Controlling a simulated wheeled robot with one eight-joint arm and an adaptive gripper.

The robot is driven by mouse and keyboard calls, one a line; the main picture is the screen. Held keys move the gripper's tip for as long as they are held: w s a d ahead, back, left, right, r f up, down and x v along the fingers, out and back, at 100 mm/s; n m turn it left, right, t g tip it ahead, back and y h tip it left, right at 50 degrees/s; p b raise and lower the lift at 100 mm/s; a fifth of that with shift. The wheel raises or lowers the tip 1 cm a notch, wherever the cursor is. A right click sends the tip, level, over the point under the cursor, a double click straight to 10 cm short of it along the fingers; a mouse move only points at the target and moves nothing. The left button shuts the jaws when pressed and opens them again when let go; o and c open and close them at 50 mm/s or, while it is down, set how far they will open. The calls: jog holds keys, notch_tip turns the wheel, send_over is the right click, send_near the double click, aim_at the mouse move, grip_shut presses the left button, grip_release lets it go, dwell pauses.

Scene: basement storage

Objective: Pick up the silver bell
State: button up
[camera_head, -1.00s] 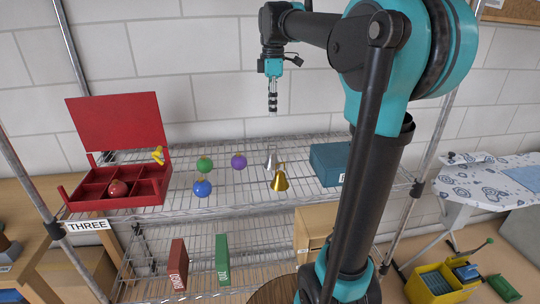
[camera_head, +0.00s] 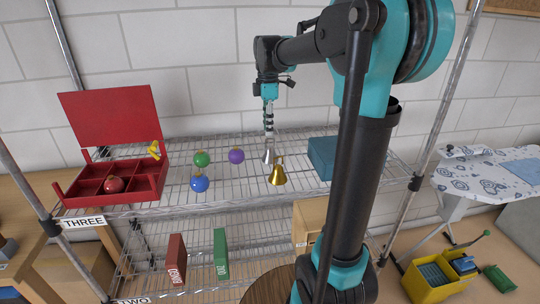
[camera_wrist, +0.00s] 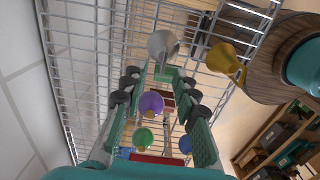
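The silver bell (camera_head: 268,155) stands on the upper wire shelf, just behind and left of the gold bell (camera_head: 278,176). In the wrist view the silver bell (camera_wrist: 162,44) is near the top middle, beyond my fingertips, and the gold bell (camera_wrist: 227,60) is to its right. My gripper (camera_head: 268,128) points down directly above the silver bell in the head view, close to its handle. In the wrist view my gripper (camera_wrist: 158,82) has its two fingers apart, with nothing held between them. Whether a fingertip touches the bell's handle I cannot tell.
Purple (camera_head: 236,156), green (camera_head: 202,159) and blue (camera_head: 200,183) balls lie left of the bells. An open red compartment box (camera_head: 112,203) is at the shelf's left, and a teal box (camera_head: 322,160) to the right. Red (camera_head: 177,259) and green (camera_head: 220,255) books stand below.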

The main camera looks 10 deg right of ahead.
aim_at(270, 149)
jog(key=shift+s+f, duration=0.15)
jog(key=shift+f, duration=1.15)
jog(key=shift+s+f, duration=0.1)
jog(key=shift+f, duration=1.2)
grip_shut()
